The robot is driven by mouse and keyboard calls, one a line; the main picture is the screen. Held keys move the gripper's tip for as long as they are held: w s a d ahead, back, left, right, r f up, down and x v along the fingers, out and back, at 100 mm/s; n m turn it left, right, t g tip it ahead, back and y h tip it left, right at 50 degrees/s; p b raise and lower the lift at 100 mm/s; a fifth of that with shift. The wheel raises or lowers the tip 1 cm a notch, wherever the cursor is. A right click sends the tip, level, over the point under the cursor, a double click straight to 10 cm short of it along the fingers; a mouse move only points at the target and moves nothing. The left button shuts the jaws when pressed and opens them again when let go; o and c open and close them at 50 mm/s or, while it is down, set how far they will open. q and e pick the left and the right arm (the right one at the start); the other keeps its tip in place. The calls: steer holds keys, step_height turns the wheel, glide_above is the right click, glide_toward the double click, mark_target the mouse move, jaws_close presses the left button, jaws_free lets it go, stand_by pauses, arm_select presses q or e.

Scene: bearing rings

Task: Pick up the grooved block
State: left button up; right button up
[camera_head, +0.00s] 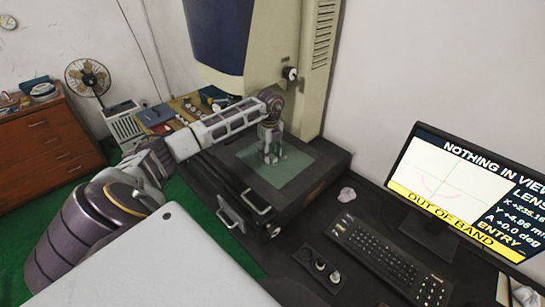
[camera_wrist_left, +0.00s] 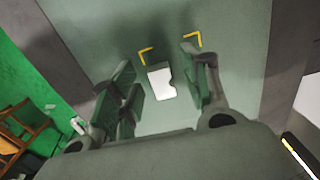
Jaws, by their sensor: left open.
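The grooved block (camera_wrist_left: 161,83) is a small pale piece with a notch in its right side. In the left wrist view it lies on the grey-green glass plate (camera_wrist_left: 230,20), in the space between my left gripper's fingers. My left gripper (camera_wrist_left: 158,66) is open, with one finger on each side of the block and no visible contact. In the head view my left gripper (camera_head: 270,150) points down over the glass plate (camera_head: 284,178); I cannot make out the block there. My right gripper is not in view.
Yellow corner marks (camera_wrist_left: 146,55) lie on the plate beyond the block. The machine's column (camera_head: 300,60) rises behind the plate. A monitor (camera_head: 465,190) reading "NOTHING IN VIEW", a keyboard (camera_head: 390,260) and a knob panel (camera_head: 319,267) stand at right.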

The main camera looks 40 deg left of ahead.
arm_select(q)
steer(key=shift+f, duration=0.25)
steer(key=shift+c, duration=0.4)
jaws_close()
